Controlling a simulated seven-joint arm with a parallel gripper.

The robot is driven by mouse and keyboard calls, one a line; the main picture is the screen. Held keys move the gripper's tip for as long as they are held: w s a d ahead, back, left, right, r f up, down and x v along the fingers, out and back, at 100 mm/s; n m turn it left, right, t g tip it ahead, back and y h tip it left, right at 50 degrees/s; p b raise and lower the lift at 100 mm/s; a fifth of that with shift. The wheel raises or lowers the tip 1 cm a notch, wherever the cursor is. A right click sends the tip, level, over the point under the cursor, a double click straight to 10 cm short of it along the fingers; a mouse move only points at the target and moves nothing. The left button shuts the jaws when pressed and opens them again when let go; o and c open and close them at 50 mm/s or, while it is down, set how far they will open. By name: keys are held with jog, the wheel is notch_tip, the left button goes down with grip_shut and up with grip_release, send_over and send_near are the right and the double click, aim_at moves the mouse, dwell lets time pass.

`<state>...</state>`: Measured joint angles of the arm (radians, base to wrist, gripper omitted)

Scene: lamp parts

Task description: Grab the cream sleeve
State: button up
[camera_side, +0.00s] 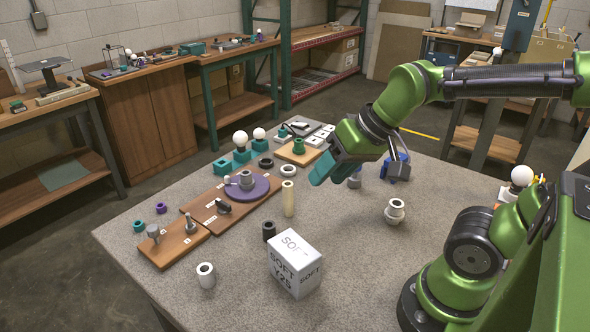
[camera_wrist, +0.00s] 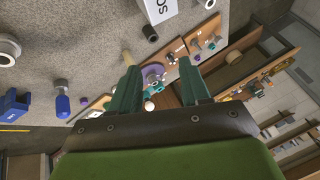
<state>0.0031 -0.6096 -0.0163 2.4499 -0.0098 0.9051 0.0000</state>
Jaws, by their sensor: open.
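The cream sleeve (camera_side: 288,198) stands upright on the grey table, a tall narrow tube with a hole in its top. It also shows in the wrist view (camera_wrist: 127,57), partly hidden behind the tip of the left finger. My gripper (camera_side: 320,173) is in the air to the right of the sleeve and above the table, tilted down to the left. Its teal fingers (camera_wrist: 158,66) are apart with nothing held between them. The gripper does not touch the sleeve.
A white box marked SOFT (camera_side: 295,268) and a black ring (camera_side: 269,231) stand in front of the sleeve. A purple disc (camera_side: 252,190) on a wooden board is to its left. A white flanged part (camera_side: 395,211) stands right; blue parts (camera_side: 397,168) are behind my gripper.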

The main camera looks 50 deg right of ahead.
jog(key=w+d+f+m+g, duration=0.1)
jog(key=w+d+f+g, duration=0.15)
jog(key=w, duration=0.55)
jog(key=m+g+h, duration=0.2)
jog(key=m+g, duration=0.1)
jog(key=g, duration=0.1)
send_over(289, 196)
jog(key=f, duration=1.1)
jog(key=shift+d+f, duration=0.1)
jog(key=shift+d, duration=0.3)
jog(key=shift+w+d+f, duration=0.1)
jog(key=shift+w+f, duration=0.1)
jog(key=shift+f, duration=1.45)
jog(key=shift+w+d+f, duration=0.1)
jog(key=shift+w+f, duration=0.1)
jog(key=shift+f, duration=1.45)
grip_shut()
